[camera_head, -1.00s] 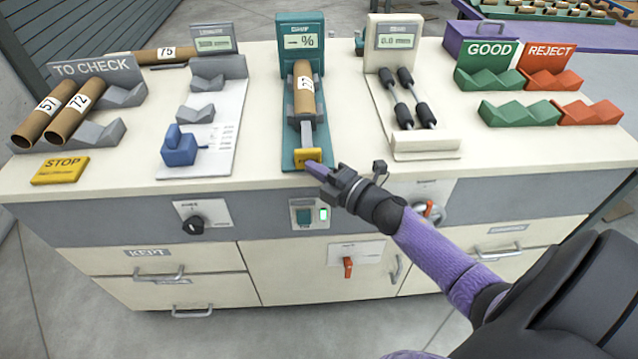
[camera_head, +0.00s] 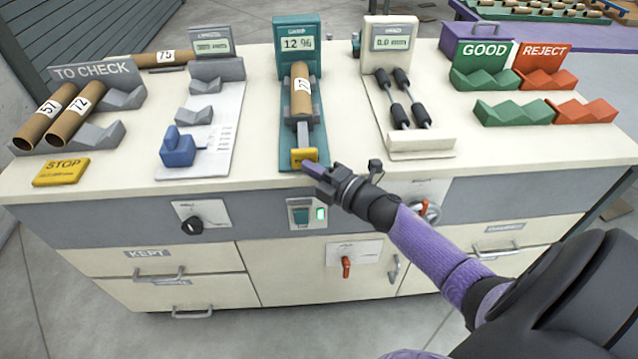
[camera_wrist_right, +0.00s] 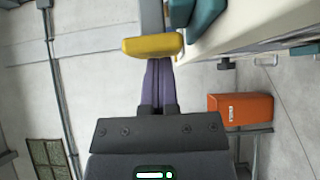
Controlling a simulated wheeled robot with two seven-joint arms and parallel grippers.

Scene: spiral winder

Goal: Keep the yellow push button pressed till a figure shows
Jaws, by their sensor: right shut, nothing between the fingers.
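The yellow push button (camera_head: 304,156) is at the front end of the teal meter stand (camera_head: 292,135). The meter's display (camera_head: 297,44) reads 12 %. A brown tube (camera_head: 301,90) with a white label lies in the meter's cradle behind the button. My right gripper (camera_head: 308,166) is shut and empty, with its tips at the front of the button. In the right wrist view the purple fingertips (camera_wrist_right: 160,66) meet the yellow button (camera_wrist_right: 152,46); I cannot tell how far it is pushed in. My left gripper is not in view.
Tubes 57 and 72 (camera_head: 75,112) lie in the TO CHECK rack at left, near a yellow STOP plate (camera_head: 61,172). A gauge with black rollers (camera_head: 399,103) stands right of the meter. Green GOOD (camera_head: 515,112) and orange REJECT (camera_head: 586,110) racks look empty.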

